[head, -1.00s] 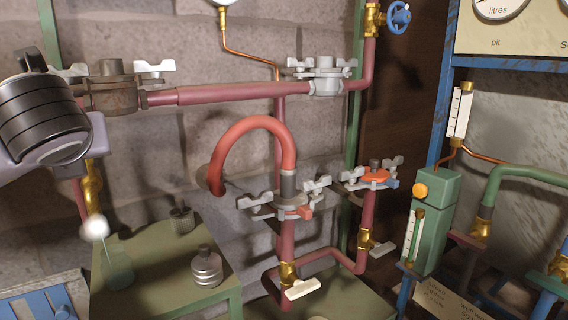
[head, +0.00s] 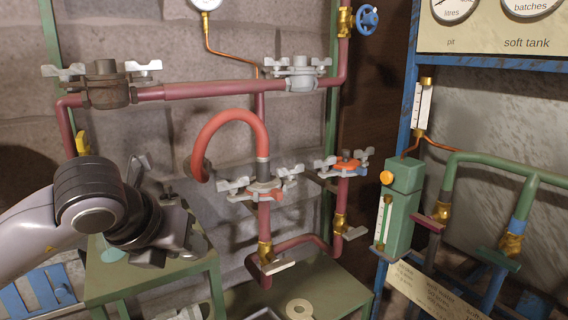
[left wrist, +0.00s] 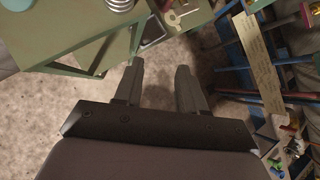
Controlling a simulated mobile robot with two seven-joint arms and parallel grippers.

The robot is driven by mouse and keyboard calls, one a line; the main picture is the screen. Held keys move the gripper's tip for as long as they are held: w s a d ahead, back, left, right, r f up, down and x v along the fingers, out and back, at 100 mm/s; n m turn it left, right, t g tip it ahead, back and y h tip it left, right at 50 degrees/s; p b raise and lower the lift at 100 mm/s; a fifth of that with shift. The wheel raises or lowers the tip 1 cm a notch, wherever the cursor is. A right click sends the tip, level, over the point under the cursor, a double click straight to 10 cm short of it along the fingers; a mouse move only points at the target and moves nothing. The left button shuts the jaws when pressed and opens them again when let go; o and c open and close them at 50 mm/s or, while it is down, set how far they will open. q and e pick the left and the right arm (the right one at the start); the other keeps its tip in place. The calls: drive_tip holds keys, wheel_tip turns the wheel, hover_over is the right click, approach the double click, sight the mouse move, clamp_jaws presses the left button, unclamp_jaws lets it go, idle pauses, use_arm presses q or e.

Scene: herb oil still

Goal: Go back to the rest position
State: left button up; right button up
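My left gripper (head: 172,228) is in the lower left of the head view, in front of the green table (head: 160,280) and the stone wall. In the left wrist view its two fingers (left wrist: 158,75) are spread apart, with nothing between them but the floor beyond. The fingers point toward the gap between the green furniture and the blue frame. My right gripper is in neither view. My left arm hides part of the green table and what stands on it.
Red pipework with clamps (head: 107,84) runs along the wall, with a curved red hose (head: 233,120). A lower green stand (head: 335,285) bears a ring (head: 299,309). A blue frame (head: 402,150) with a green gauge block (head: 402,205) stands right. Bare floor (left wrist: 50,125) shows below.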

use_arm(q)
drive_tip(key=s+d+f+m+g+h, duration=0.2)
drive_tip(key=s+d+f+g+h, duration=0.25)
drive_tip(key=d, duration=0.35)
drive_tip(key=s+d+r+n+g+h, duration=0.3)
drive_tip(key=s+d+h, duration=0.5)
drive_tip(key=h, duration=0.4)
drive_tip(key=w+a+f+n+t+y, duration=0.35)
drive_tip(key=a+f+n+t, duration=0.2)
drive_tip(key=n+t, duration=0.5)
drive_tip(key=w+a+f+n+t+y, duration=0.3)
drive_tip(key=a+f+n+t+y, duration=0.4)
drive_tip(key=n, duration=0.7)
drive_tip(key=s+a+f+n+g+y, duration=0.3)
drive_tip(key=s+a+f+n+g, duration=0.15)
drive_tip(key=s+f, duration=0.4)
drive_tip(key=s+a+f+n+g+y, duration=0.3)
drive_tip(key=s+f+n, duration=0.2)
drive_tip(key=f, duration=0.7)
wheel_tip(320, 180, up, 11)
drive_tip(key=p, duration=1.4)
drive_tip(key=shift+s+a+r+m+p, duration=0.15)
drive_tip(key=shift+a+m+p, duration=0.15)
drive_tip(key=shift+a+m, duration=0.1)
